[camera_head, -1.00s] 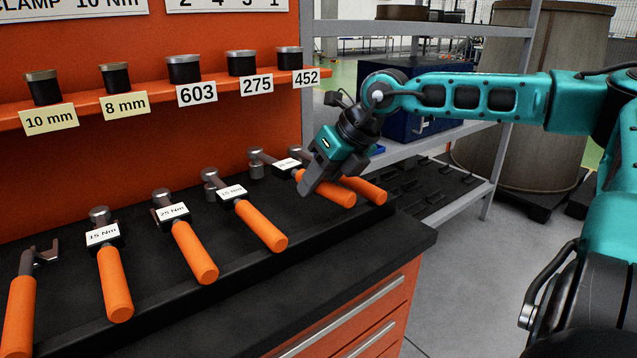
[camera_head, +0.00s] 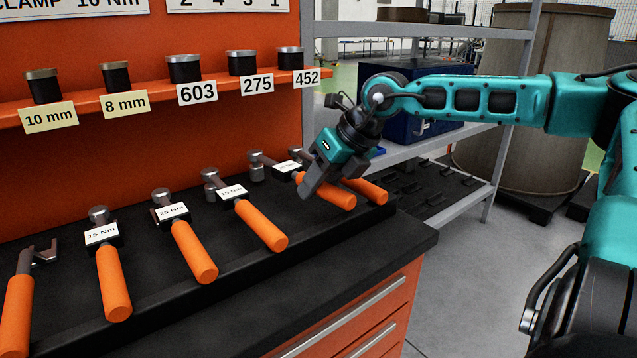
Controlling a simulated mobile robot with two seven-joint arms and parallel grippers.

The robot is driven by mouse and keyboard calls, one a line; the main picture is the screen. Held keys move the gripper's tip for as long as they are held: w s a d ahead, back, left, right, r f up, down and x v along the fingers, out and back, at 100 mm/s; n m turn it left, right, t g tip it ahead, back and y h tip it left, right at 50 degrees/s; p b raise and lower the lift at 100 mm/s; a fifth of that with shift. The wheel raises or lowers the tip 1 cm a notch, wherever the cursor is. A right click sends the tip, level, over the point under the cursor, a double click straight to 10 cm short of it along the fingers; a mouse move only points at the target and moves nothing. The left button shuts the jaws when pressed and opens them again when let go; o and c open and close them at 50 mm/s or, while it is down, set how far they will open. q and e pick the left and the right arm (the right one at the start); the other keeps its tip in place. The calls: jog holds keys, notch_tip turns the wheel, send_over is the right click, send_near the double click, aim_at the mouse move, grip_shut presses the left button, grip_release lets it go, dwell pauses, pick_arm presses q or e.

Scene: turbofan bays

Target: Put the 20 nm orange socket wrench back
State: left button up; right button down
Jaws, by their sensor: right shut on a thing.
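My right gripper (camera_head: 309,190) is shut on an orange-handled wrench (camera_head: 342,199) near the right end of the black bench top. The wrench's white label is partly hidden by the gripper and too small to read. Its handle points toward the front right, and its metal head is at the back left. I cannot tell whether the wrench rests fully on the surface. Another orange handle (camera_head: 368,191) lies just behind it, partly hidden. My left gripper is not in view.
To the left lie several similar wrenches, including one labelled 25 Nm (camera_head: 195,255) and one labelled 15 Nm (camera_head: 114,285). Sockets (camera_head: 184,70) stand on an orange ledge (camera_head: 215,88) behind. A grey shelf rack (camera_head: 510,125) stands at the right.

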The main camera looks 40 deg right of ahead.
jog(key=shift+f+b, duration=0.85)
jog(key=shift+f, duration=0.05)
dwell(0.6)
jog(key=c, duration=0.8)
grip_release()
jog(key=shift+o, duration=0.5)
jog(key=shift+f, duration=0.1)
